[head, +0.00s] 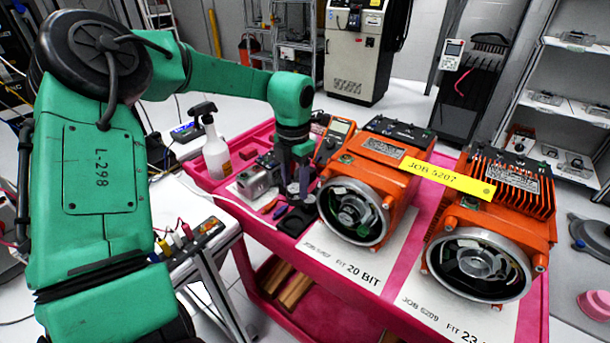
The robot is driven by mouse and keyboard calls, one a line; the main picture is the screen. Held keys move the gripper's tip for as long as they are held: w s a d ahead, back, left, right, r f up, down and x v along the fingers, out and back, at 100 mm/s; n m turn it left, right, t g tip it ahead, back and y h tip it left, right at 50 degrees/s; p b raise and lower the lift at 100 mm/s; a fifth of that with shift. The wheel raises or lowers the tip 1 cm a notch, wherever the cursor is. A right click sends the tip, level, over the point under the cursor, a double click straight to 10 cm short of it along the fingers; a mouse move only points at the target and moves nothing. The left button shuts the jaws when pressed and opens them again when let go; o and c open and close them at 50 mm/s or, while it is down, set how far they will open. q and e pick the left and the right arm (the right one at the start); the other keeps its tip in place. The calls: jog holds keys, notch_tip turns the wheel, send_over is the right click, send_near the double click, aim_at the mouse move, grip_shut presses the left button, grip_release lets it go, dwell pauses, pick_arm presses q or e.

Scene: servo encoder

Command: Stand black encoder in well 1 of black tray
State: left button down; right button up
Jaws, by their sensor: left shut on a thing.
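My left gripper (298,192) points down over the left part of the pink cart, between a grey metal part and the left orange motor. It is shut on a small dark thing, seemingly the black encoder, which is mostly hidden by the fingers and hard to make out. A low black tray (291,226) lies just below the gripper near the cart's front edge. Its wells are too small and dark to tell apart, and I cannot tell whether the held thing touches it. My right gripper is not in view.
Two orange motors (368,185) (480,215) with open round ends stand right of the gripper on white job sheets. A spray bottle (214,150) stands at the cart's left (230,205). A grey metal part (254,183) and a multimeter (338,132) are close by.

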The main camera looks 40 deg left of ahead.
aim_at(293, 205)
pick_arm(q)
jog(key=shift+s+f+b, duration=0.5)
jog(key=shift+s+f, duration=0.05)
jog(key=shift+s, duration=0.25)
jog(key=shift+w+f, duration=0.1)
jog(key=shift+f, duration=0.25)
jog(key=shift+w+f+b, duration=0.25)
jog(key=shift+f+b, duration=0.3)
jog(key=shift+f, duration=0.4)
jog(key=shift+s+f+b, duration=0.15)
jog(key=shift+f+b, duration=0.35)
jog(key=shift+f, duration=0.05)
jog(key=shift+f+b, duration=0.55)
jog(key=shift+f, duration=0.35)
jog(key=shift+r, duration=0.2)
jog(key=shift+b, duration=0.3)
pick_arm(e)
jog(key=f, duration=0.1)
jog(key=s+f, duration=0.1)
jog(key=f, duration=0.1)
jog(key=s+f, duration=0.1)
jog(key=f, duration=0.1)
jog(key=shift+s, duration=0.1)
